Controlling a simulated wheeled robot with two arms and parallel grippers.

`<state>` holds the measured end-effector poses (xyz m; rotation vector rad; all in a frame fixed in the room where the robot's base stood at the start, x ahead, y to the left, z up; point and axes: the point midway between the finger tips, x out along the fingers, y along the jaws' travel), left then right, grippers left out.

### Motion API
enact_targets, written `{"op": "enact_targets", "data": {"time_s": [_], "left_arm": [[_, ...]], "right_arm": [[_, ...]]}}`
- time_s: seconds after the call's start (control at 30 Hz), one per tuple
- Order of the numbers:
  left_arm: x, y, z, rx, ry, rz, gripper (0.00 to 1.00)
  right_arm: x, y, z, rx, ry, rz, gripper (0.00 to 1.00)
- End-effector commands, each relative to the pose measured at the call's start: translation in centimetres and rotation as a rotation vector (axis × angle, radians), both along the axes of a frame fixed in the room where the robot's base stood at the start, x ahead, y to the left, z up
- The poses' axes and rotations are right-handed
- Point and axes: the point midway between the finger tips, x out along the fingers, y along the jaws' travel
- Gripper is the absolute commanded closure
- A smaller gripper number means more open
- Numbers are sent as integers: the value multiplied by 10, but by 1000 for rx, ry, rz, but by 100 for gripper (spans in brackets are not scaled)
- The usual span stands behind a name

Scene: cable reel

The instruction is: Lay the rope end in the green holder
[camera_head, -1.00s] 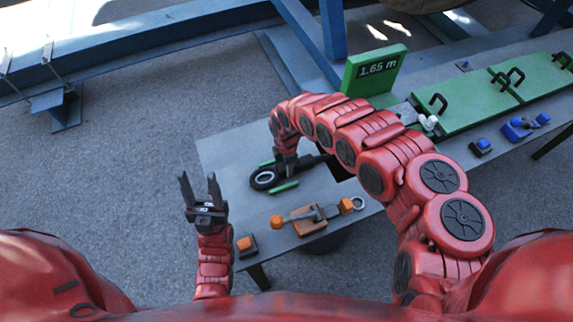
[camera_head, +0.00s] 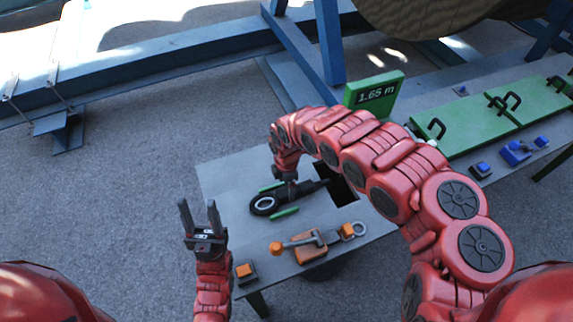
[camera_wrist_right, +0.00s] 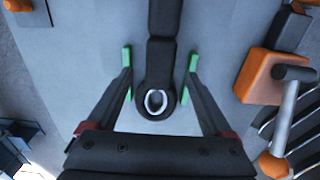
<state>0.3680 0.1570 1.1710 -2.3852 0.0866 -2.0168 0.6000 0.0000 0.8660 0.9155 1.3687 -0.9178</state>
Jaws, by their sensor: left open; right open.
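The rope end, a black piece with a round eye (camera_head: 264,204), lies on the grey table between the two green bars of the holder (camera_head: 284,212). In the right wrist view the eye (camera_wrist_right: 156,101) sits between the left green bar (camera_wrist_right: 127,72) and the right green bar (camera_wrist_right: 193,70). My right gripper (camera_wrist_right: 160,90) is open, with its fingers apart on either side of the rope end, near the bars; in the head view my arm partly hides it. My left gripper (camera_head: 199,212) is open and empty, left of the table.
An orange clamp tool (camera_head: 310,247) and a small orange-topped block (camera_head: 245,271) stand at the table's front. A green sign reading 1.65 m (camera_head: 375,92) stands behind. Green panels with black handles (camera_head: 470,122) lie to the right. A dark square opening (camera_head: 345,192) is in the table.

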Motion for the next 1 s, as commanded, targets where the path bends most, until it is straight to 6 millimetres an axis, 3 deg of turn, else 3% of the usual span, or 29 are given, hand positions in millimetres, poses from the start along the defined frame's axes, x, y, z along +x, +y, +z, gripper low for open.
{"op": "enact_targets", "data": {"time_s": [0.3, 0.5, 0.7, 1.0], "left_arm": [[0, 0, -1, 0, 0, 0, 50], [0, 0, 30, 0, 0, 0, 50], [0, 0, 42, 0, 0, 0, 50], [0, 0, 41, 0, 0, 0, 50]], "right_arm": [[4, -3, 79, -3, -11, -1, 15], [1, -1, 126, -1, -2, -1, 15], [0, 0, 137, -1, -1, 0, 15], [4, 8, 135, 21, -13, -5, 15]]}}
